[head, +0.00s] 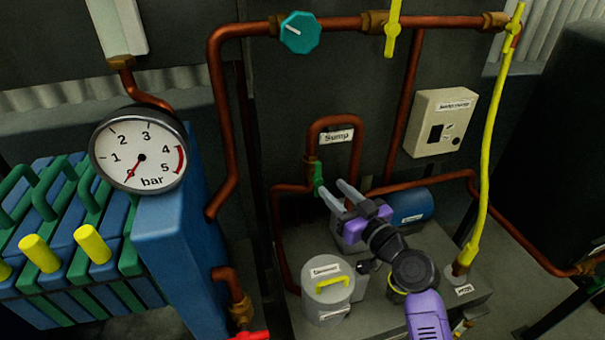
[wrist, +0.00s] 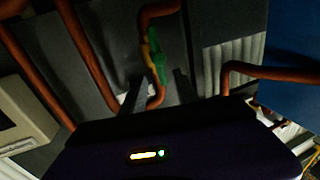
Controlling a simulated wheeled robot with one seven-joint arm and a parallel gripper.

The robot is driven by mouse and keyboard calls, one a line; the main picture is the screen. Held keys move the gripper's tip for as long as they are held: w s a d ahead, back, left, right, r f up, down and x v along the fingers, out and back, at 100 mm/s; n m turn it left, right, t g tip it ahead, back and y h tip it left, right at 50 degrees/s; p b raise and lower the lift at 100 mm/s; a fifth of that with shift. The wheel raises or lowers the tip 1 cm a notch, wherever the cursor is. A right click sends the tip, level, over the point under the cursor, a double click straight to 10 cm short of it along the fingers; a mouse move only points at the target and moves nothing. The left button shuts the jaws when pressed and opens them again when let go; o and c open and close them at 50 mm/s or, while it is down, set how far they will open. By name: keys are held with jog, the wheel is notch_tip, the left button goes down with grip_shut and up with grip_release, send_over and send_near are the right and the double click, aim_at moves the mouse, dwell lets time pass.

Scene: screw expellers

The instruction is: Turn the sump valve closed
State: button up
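The sump valve has a green lever handle (head: 319,178), on the left leg of the looped copper pipe below the "Sump" label (head: 336,136). The handle lies roughly along the pipe. My gripper (head: 331,187) is open, its two grey fingers apart and pointing at the valve, with the tips close to the handle's right side in the head view. In the wrist view the green handle (wrist: 157,58) shows beside the brass valve body, beyond and between the fingertips of my gripper (wrist: 158,76). Nothing is held. I cannot tell whether a finger touches the handle.
Below are a grey lidded pot (head: 327,290) with a yellow handle and a blue cylinder (head: 407,205). A switch box (head: 440,122) hangs to the right. A yellow hose (head: 490,150) runs down at the right. The pressure gauge (head: 140,150) and blue press stand left.

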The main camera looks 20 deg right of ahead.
aim_at(320, 177)
jog(key=x, duration=0.7)
jog(key=shift+w+a, duration=0.15)
jog(key=shift+w, duration=0.15)
grip_shut()
